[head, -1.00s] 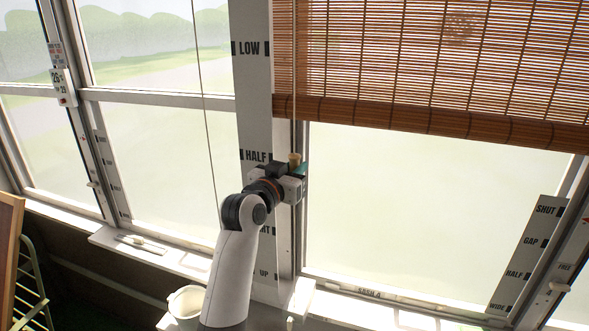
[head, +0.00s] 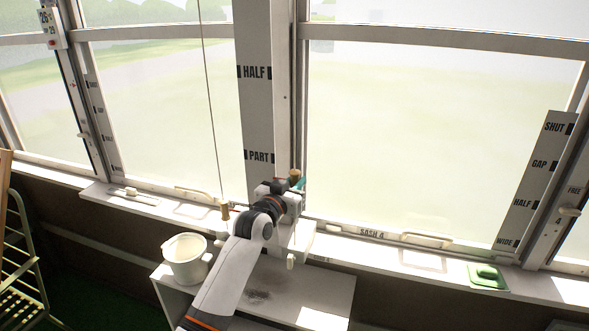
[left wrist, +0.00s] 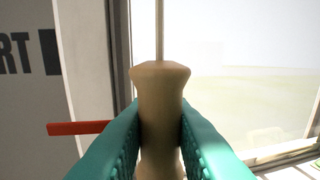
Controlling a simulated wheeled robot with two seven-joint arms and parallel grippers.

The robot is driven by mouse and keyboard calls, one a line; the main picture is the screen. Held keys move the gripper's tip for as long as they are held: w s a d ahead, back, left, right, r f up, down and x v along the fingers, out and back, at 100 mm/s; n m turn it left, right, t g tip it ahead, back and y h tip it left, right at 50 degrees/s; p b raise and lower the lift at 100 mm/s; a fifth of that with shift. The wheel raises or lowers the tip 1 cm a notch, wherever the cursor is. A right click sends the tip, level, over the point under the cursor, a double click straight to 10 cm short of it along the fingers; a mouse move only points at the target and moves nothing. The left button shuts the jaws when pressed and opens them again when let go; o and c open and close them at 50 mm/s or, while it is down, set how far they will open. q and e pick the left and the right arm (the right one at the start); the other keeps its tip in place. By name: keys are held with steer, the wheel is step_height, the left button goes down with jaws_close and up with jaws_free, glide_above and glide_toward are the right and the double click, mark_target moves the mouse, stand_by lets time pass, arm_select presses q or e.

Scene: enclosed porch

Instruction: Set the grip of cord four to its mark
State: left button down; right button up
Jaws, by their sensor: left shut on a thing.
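The tan wooden grip (head: 295,174) of a cord is held upright between the teal fingers of my left gripper (head: 296,183). In the left wrist view the grip (left wrist: 160,95) sits between both fingers (left wrist: 160,140), with the cord (left wrist: 159,30) rising from its top. A red pointer (left wrist: 78,128) sticks out to the left there. The marked board (head: 258,115) shows HALF and PART. The grip is just below and right of PART in the head view. The board's lower part is hidden behind my gripper. My right gripper is not in view.
Another cord with a tan grip (head: 225,211) hangs to the left. A white bucket (head: 186,258) stands on a low shelf (head: 320,290) beneath. A green object (head: 487,276) lies on the sill at right. A second marked board (head: 535,185) stands at right.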

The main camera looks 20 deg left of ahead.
arm_select(q)
step_height(320, 180, down, 15)
steer(key=b, duration=0.6)
steer(key=shift+s, duration=0.1)
steer(key=c, duration=1.3)
jaws_free()
steer(key=shift+r, duration=0.3)
steer(key=shift+s, duration=0.1)
steer(key=s+a+b, duration=0.1)
steer(key=s+a, duration=0.1)
steer(key=s, duration=0.9)
steer(key=shift+s, duration=0.2)
